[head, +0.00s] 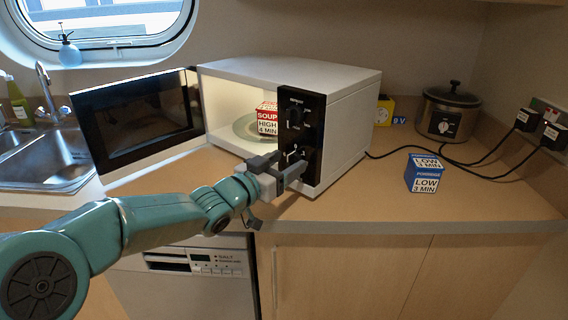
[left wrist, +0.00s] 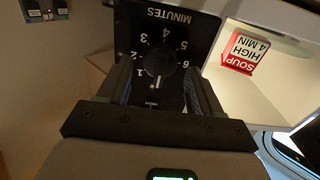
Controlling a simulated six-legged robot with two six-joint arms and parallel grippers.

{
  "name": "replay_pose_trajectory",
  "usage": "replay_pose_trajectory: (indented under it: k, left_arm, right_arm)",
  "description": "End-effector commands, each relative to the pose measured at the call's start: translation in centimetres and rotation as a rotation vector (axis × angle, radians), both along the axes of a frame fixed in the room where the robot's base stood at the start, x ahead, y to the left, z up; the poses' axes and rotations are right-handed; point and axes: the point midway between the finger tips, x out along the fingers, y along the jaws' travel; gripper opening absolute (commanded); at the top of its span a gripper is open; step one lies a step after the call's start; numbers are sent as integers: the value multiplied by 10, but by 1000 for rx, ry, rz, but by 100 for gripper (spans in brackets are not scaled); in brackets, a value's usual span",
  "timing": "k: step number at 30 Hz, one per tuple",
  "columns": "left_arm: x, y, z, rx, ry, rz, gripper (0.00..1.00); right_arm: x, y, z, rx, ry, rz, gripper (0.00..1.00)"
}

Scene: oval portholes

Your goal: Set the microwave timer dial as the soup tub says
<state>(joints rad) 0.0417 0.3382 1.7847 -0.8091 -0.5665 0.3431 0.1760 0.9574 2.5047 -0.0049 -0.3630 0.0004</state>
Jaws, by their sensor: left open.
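The microwave (head: 345,110) stands on the counter with its door (head: 137,120) swung open to the left. The soup tub (head: 267,119) sits inside on the plate (head: 246,125); its red and white label reads SOUP, HIGH, 4 MIN. It also shows upside down in the left wrist view (left wrist: 239,52). My left gripper (head: 281,168) is open at the lower part of the black control panel (head: 313,108). In the left wrist view the timer dial (left wrist: 159,64), marked MINUTES, lies between its fingers. A white mark on the dial points down the picture, between 1 and 6. The upper dial (head: 294,116) is above it.
A blue and white porridge box (head: 424,174) reading LOW, 3 MIN stands right of the microwave. A slow cooker (head: 446,115), a yellow item (head: 384,111) and plugged cords are behind it. A sink (head: 40,155) is at the left. The counter front right is clear.

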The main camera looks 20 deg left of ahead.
Motion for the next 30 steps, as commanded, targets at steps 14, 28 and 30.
replay_pose_trajectory:
  k: [14, 28, 30]
  left_arm:
    - [0, 0, 0, 0, 0, 0, 12]
    - [0, -1, -3, 137, -57, -2, 12]
    - [0, -2, -4, 189, -77, -2, 12]
  right_arm:
    - [0, 0, 0, 0, 0, 0, 100]
    - [0, 0, -18, 0, 0, 0, 100]
    - [0, 0, -23, 0, 0, 0, 100]
